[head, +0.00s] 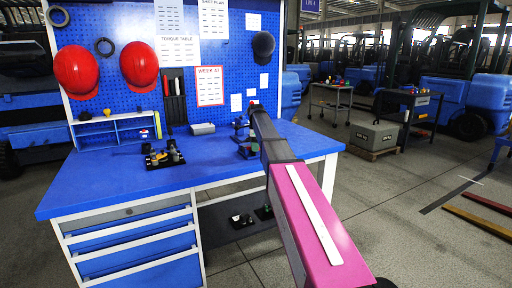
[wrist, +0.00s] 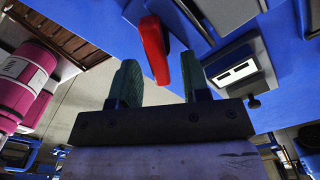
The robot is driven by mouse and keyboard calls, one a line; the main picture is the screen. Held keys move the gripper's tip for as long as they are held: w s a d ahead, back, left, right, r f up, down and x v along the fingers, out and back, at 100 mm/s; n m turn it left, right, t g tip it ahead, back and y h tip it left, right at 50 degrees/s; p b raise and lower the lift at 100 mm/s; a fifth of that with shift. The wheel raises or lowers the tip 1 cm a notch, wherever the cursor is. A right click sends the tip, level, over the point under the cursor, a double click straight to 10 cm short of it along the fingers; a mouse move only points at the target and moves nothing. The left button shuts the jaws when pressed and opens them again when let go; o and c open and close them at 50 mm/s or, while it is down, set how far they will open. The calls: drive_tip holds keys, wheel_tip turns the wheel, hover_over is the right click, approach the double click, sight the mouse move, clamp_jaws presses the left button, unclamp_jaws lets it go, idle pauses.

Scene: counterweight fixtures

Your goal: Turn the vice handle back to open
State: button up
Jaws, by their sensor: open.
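A red bar (wrist: 155,48), which looks like the vice handle, shows in the wrist view. Its lower end reaches between the two dark green fingers of my gripper (wrist: 159,72). The fingers are apart, with a visible gap on each side of the bar, so nothing is gripped. How deep the bar sits between them is hard to tell. In the head view, my arm reaches over the right part of the blue workbench (head: 110,185). Small dark blue and green parts beside its far end may be the vice or my gripper; the arm hides much there.
On the bench are a black tray (head: 163,158) with small parts, a grey box (head: 202,129) and a small shelf (head: 110,132). Red helmets (head: 78,72) hang on the pegboard behind. A grey box with a white label (wrist: 238,72) lies right of the fingers in the wrist view.

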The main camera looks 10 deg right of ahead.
clamp_jaws()
drive_tip(key=shift+w+n, duration=0.2)
drive_tip(key=shift+n, duration=1.4)
drive_tip(key=shift+w+n, duration=0.2)
drive_tip(key=shift+n, duration=1.4)
unclamp_jaws()
